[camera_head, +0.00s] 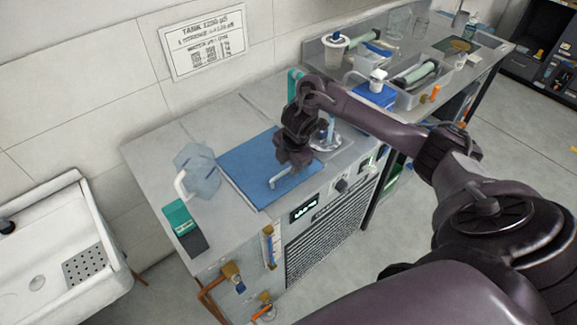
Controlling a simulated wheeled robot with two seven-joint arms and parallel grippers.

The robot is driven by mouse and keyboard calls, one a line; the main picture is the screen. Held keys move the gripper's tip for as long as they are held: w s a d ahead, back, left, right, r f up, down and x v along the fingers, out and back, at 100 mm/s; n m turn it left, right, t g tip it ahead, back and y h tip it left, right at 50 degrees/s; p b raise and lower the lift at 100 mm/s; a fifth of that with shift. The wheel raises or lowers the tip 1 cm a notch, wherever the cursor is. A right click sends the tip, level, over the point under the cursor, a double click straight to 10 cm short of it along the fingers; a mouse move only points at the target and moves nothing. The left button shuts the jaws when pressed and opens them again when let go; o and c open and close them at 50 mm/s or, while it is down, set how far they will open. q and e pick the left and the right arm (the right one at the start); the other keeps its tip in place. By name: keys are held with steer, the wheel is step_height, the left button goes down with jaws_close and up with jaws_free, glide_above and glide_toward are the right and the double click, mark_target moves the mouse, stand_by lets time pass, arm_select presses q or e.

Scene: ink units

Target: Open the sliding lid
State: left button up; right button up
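The blue sliding lid (245,172) lies flat on top of the grey metal unit (150,160). A pale bar handle (275,183) stands near the lid's front right part. My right arm reaches in from the right, and my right gripper (290,165) points down at the handle, over the lid's right part. The gripper hides part of the handle and of the lid's right edge. Whether its fingers touch or close around the handle is too small to tell. My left gripper is out of view.
A crumpled blue-grey object (197,170) and a green box (180,217) stand left of the lid. A shiny round fitting (326,140) sits right of it. A white sink (60,250) is at left; a cluttered bench (470,70) is at back right.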

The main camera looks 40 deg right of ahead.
steer(key=shift+f, duration=0.3)
jaws_close()
steer(key=shift+w+r, duration=0.1)
